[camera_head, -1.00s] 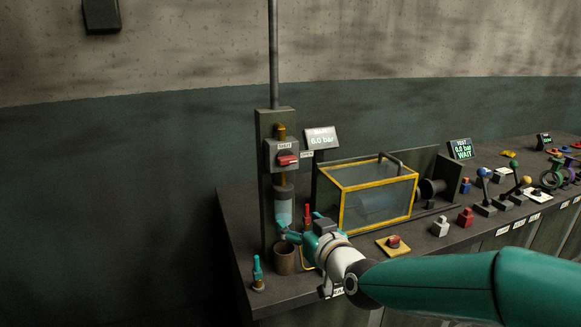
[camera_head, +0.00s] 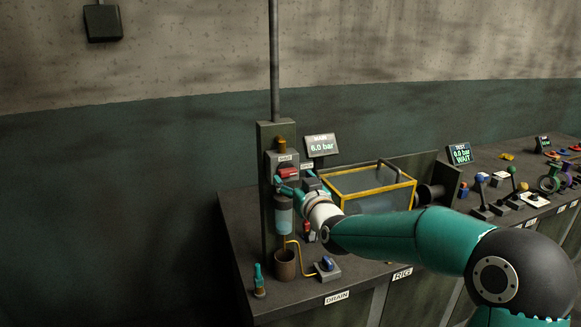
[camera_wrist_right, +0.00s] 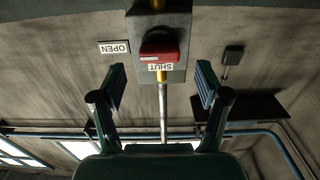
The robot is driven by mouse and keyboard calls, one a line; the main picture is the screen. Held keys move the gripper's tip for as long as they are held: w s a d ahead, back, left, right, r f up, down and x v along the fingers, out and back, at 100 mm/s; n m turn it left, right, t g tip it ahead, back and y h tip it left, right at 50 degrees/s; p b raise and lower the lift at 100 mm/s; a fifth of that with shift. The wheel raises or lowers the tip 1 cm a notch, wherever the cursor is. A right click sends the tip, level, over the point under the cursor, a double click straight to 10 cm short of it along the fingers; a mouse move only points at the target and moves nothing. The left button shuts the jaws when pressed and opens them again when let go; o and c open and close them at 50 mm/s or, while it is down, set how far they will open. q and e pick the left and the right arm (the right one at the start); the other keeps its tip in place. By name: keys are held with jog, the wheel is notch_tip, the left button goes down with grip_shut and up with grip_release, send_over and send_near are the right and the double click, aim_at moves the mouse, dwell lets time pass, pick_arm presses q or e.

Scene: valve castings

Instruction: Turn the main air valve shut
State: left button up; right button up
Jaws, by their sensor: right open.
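The main air valve has a red handle (camera_head: 288,172) on a grey box on the upright panel (camera_head: 267,215). Its SHUT label (camera_head: 285,158) is above the handle and its OPEN label (camera_head: 307,165) is to the right. The handle lies roughly level. In the right wrist view the handle (camera_wrist_right: 159,47) is just beyond the spread fingertips, centred between them, and I see no contact. My right gripper (camera_head: 292,186) is open at the front of the valve, and it also shows in the wrist view (camera_wrist_right: 160,80). My left gripper is out of view.
The main gauge (camera_head: 321,144) reads 6.0 bar. A yellow-framed clear box (camera_head: 372,188) stands right of the valve, near my right arm. A brown cup (camera_head: 285,264), a teal fitting (camera_head: 259,280) and a blue-knobbed block (camera_head: 327,267) are below.

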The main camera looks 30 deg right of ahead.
aim_at(289, 173)
jog(key=shift+p+x, duration=0.5)
jog(key=shift+x, duration=1.35)
jog(key=c, duration=1.2)
jog(key=shift+o, duration=0.2)
